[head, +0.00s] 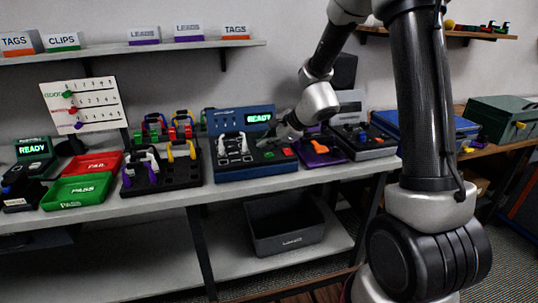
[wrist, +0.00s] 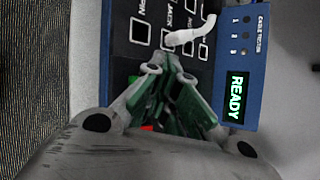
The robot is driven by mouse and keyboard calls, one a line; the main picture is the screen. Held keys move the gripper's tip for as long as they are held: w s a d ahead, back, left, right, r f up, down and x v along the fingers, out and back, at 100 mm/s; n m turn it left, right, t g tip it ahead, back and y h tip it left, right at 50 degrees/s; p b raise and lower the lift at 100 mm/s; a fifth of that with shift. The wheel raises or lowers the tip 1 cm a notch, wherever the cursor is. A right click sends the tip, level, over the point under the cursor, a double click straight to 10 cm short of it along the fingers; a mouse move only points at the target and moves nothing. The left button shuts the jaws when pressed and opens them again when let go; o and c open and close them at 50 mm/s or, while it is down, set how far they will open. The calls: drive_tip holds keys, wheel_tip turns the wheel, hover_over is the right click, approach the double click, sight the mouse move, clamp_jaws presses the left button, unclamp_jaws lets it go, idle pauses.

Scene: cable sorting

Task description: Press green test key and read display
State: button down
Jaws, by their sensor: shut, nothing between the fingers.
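The blue cable tester (head: 255,175) sits on the bench, and its lit display (head: 259,118) reads READY. The display also reads READY in the wrist view (wrist: 236,99). A small green key (head: 268,155) is on the tester's dark panel, left of a red key (head: 288,152). My gripper (head: 264,144) is shut and empty, low over the panel just behind the green key; I cannot tell if it touches. In the wrist view, my gripper (wrist: 170,62) covers much of the panel, with its tips near a white plug (wrist: 190,36).
A black rack (head: 165,182) of cables stands left of the tester. Further left are a green PASS tray (head: 78,193), a red FAIL tray (head: 93,163) and a small READY device (head: 33,150). A purple item (head: 320,152) lies close on the right. A grey bin (head: 285,228) sits below.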

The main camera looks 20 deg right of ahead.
sight(267, 155)
drive_tip(key=shift+f, duration=0.1)
drive_tip(key=shift+f, duration=0.35)
drive_tip(key=shift+f, duration=0.35)
idle(0.6)
drive_tip(key=shift+r, duration=0.8)
drive_tip(key=shift+r, duration=2.5)
